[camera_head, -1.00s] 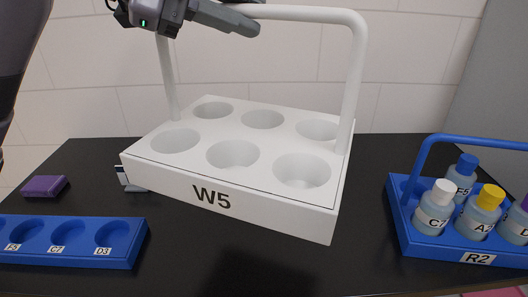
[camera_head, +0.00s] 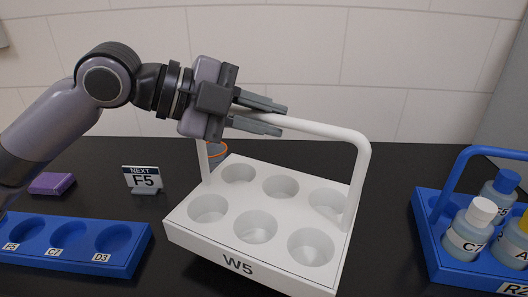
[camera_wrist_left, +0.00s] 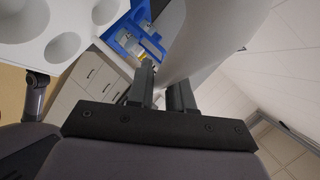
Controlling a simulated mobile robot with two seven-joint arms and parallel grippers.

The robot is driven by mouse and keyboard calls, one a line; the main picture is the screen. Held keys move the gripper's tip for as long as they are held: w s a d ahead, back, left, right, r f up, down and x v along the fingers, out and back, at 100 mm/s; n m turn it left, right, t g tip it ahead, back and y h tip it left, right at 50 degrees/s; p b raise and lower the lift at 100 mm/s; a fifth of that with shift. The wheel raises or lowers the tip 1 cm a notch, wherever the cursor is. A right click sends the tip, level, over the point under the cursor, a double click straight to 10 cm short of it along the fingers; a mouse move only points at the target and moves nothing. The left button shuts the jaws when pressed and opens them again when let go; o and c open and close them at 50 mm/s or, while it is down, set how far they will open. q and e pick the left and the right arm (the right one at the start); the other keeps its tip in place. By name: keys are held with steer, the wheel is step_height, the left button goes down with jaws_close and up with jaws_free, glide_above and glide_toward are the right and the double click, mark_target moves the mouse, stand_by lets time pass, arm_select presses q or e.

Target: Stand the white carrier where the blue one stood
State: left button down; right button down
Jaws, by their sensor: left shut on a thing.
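The white carrier (camera_head: 186,238), marked W5, has several empty round holes and a tall hoop handle. It is in the middle of the head view, turned at an angle to the table edge. I cannot tell whether its base touches the black table. My left gripper (camera_head: 281,118) is shut on the top bar of its handle. In the left wrist view the two fingers (camera_wrist_left: 162,92) are on either side of the white handle (camera_wrist_left: 205,40). The blue carrier (camera_head: 430,255), marked R2, stands at the right with several capped bottles. My right gripper is not in view.
A low blue rack (camera_head: 135,257) with empty holes lies at the front left. An orange-rimmed vessel (camera_head: 217,151) stands behind the white carrier. Table between sign and carrier is clear.

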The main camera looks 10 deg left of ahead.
arm_select(q)
steer(key=shift+f, duration=0.55)
step_height(320, 180, down, 4)
steer(key=shift+r+b, duration=0.1)
steer(key=shift+b, duration=0.25)
steer(key=c, duration=1)
jaws_free()
steer(key=shift+a, duration=0.1)
steer(key=b+v, duration=0.1)
steer(key=v, duration=1)
steer(key=shift+s+a+r, duration=0.1)
steer(key=shift+s+a, duration=0.15)
steer(key=shift+a, duration=0.05)
